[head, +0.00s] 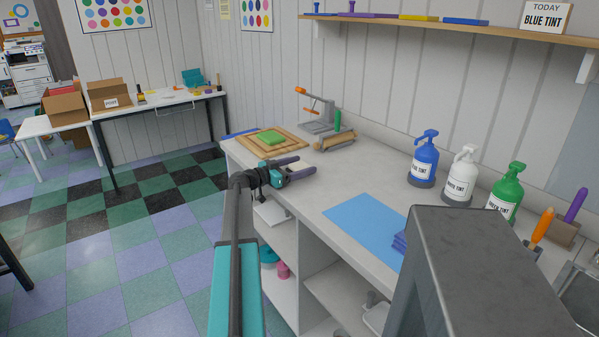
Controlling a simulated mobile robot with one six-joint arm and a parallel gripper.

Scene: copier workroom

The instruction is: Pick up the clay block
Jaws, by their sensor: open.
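My gripper (307,165) is above the counter's front edge, nearer to me than the board and a little right of the block. Its two dark fingers are apart with nothing between them, and they point right.
The grey counter (333,182) has a blue mat (362,222) with blue pieces (399,241) partly hidden by a grey part in front. Blue (424,160), white (461,178) and green (507,190) tint bottles stand behind. A metal press (318,117) and roller (336,141) stand beside the board. Mid-counter is clear.

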